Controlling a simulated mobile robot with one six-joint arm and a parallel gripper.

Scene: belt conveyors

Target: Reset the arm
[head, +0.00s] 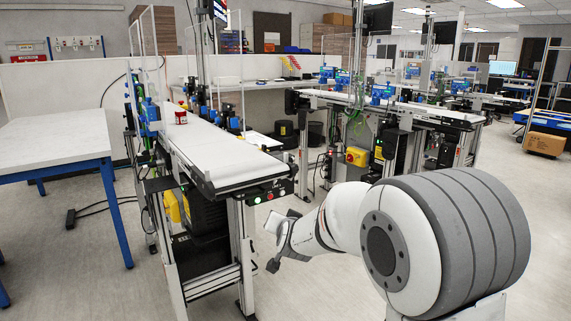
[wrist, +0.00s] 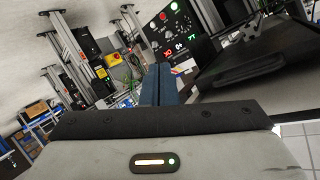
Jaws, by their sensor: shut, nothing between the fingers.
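My arm reaches left from the lower right of the head view, low over the floor. My gripper (head: 279,238) hangs just right of the near end of the belt conveyor (head: 230,172), lower than its belt. In the wrist view my gripper (wrist: 162,72) shows its fingers together, with nothing between them. The conveyor's control panel (wrist: 171,33), with red and green buttons, shows beyond the fingertips in the wrist view. I cannot tell the exact gap between fingers and panel.
A table with blue legs (head: 50,140) stands at the left. A second conveyor line (head: 420,111) runs behind my arm. A cardboard box (head: 545,144) sits at the far right. Floor between the conveyors and my arm is clear.

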